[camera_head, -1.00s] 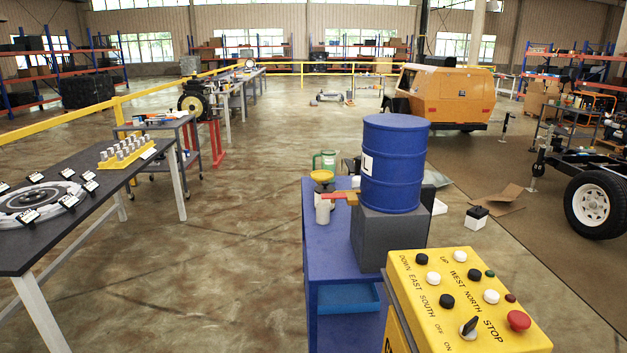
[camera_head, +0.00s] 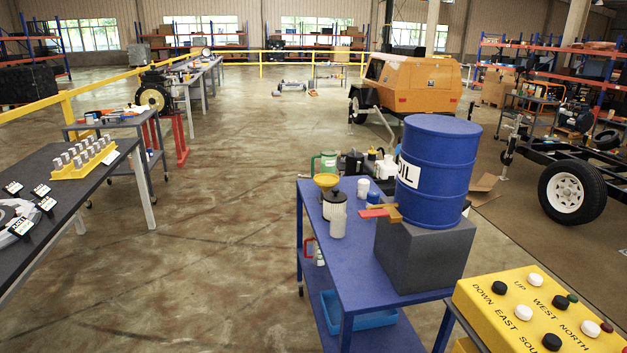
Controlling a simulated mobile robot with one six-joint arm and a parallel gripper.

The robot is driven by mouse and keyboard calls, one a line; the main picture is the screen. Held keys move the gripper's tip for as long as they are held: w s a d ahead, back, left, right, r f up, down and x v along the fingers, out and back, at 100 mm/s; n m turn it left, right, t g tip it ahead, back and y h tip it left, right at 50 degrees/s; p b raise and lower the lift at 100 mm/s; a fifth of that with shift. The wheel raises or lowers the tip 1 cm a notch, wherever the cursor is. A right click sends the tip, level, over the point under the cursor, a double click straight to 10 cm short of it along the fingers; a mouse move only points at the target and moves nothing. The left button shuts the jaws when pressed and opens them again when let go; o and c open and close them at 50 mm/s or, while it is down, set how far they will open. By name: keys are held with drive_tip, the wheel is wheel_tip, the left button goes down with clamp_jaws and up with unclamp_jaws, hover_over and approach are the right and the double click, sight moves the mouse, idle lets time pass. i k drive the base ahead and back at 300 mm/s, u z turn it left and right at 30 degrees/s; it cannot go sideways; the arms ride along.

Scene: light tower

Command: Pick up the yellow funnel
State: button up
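The yellow funnel (camera_head: 326,181) is at the far left end of the blue cart's top (camera_head: 352,268). It sits wide side up, just behind a white container with a dark top (camera_head: 336,212), which hides its lower part. I cannot tell whether it stands on the cart or in something. My gripper is not in view.
A blue oil drum (camera_head: 435,165) stands on a grey block (camera_head: 425,255) on the cart, with a red-handled tap (camera_head: 378,212) reaching left. A yellow control box (camera_head: 545,315) is at front right. A dark table (camera_head: 60,185) is at left. The floor between is clear.

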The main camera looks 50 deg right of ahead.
sight(327, 182)
drive_tip(key=u, duration=0.1)
drive_tip(key=i, duration=1.65)
drive_tip(key=u, duration=0.75)
